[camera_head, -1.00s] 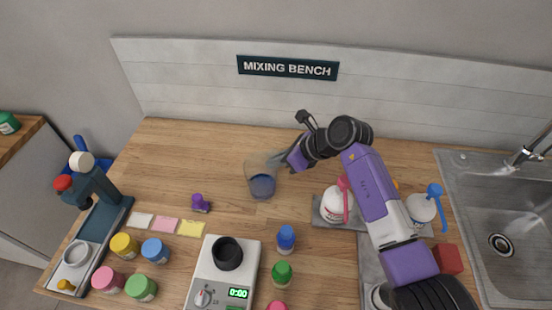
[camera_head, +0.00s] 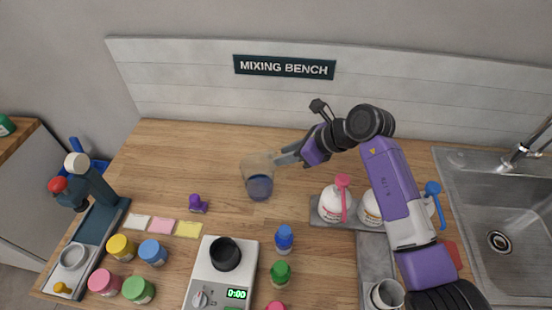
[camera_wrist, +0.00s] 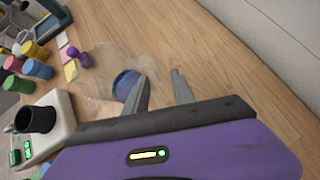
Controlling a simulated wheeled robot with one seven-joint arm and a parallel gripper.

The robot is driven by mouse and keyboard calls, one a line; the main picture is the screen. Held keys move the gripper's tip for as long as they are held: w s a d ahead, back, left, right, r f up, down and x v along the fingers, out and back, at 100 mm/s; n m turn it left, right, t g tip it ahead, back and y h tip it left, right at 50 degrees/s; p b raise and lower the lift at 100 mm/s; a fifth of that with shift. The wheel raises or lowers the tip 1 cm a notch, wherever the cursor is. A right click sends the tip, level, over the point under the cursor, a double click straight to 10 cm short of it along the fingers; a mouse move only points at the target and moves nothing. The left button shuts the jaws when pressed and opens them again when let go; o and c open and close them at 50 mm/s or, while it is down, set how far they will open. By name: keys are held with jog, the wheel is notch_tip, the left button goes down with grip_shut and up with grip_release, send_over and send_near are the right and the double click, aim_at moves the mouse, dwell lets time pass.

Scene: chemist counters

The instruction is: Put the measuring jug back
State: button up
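The measuring jug (camera_head: 257,178) is clear, with blue in its lower part. It stands on the wooden bench in the middle of the head view, below the sign. In the wrist view the jug (camera_wrist: 124,84) shows at the left, partly behind one finger. My gripper (camera_head: 279,157) is just right of the jug's upper part in the head view.
A scale with a black cup (camera_head: 225,254) stands in front. Blue (camera_head: 284,239) and green (camera_head: 280,274) bottles are beside it. White bottles (camera_head: 332,204) stand on a grey tray under my arm. Coloured jars (camera_head: 121,247) are at left, a sink (camera_head: 500,210) at right. Wood behind the jug is clear.

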jog(key=v, duration=0.6)
jog(key=shift+d+r+b, duration=0.2)
jog(key=shift+r+b, duration=0.1)
jog(key=shift+b, duration=0.1)
jog(key=shift+s, duration=0.15)
